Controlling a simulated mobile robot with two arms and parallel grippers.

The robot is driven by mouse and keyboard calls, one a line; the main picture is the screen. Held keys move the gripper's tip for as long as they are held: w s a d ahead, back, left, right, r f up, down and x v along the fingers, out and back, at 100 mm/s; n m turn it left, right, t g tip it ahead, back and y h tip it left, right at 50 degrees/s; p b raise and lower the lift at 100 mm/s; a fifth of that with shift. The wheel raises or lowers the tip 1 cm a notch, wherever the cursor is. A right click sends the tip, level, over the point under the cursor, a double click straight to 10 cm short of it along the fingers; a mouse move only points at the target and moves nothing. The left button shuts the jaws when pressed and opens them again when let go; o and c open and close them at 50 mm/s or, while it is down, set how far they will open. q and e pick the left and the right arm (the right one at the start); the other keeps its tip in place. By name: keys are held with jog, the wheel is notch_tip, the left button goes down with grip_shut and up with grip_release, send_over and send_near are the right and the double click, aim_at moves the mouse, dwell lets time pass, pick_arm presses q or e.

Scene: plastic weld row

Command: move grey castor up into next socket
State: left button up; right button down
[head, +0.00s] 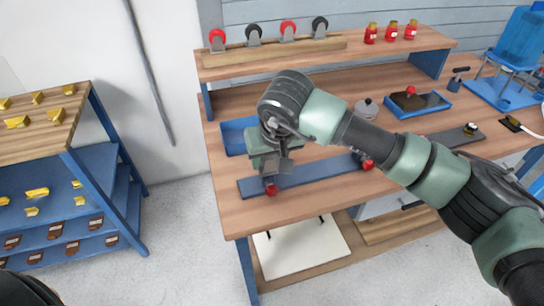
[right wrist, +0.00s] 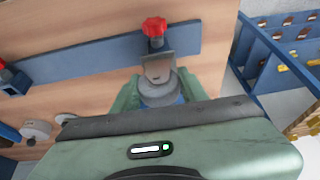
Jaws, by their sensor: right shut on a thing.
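A grey castor (right wrist: 158,88) with a metal plate sits between the fingers of my right gripper (right wrist: 160,95), which is shut on it in the right wrist view. Its plate faces the edge of the long blue-grey strip (right wrist: 100,58), beside a red knob (right wrist: 154,28). I cannot tell whether the castor touches the strip or sits in a socket. In the head view my right gripper (head: 272,160) points down over the left part of the strip (head: 315,172), just behind a red knob (head: 270,188). The castor is mostly hidden there. My left gripper is not in view.
Red and dark castors (head: 288,30) stand in a wooden rack on the upper shelf, with red jars (head: 391,30) to the right. A blue tray (head: 233,136) lies behind my gripper. Another red knob (head: 367,164) is farther right. A parts rack (head: 100,160) stands left.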

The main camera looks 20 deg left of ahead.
jog(key=shift+s+d+f+b, duration=0.15)
jog(key=shift+f+b, duration=0.1)
jog(key=shift+f, duration=0.35)
jog(key=shift+s+d+f+b, duration=0.1)
jog(key=shift+f+b, duration=0.1)
jog(key=shift+f, duration=0.35)
jog(key=c, duration=0.7)
grip_release()
jog(key=shift+w+r, duration=0.1)
jog(key=shift+r, duration=0.05)
jog(key=o, duration=0.4)
jog(key=shift+a, duration=0.1)
jog(key=shift+r, duration=0.2)
jog(key=shift+w+a+r+p, duration=0.15)
jog(key=shift+r+p, duration=0.55)
jog(key=shift+r, duration=0.95)
jog(key=shift+w+a+r+p, duration=0.1)
jog(key=shift+a+r+p, duration=0.15)
jog(key=shift+r+p, duration=0.9)
jog(key=shift+r+b, duration=0.45)
jog(key=shift+r, duration=0.05)
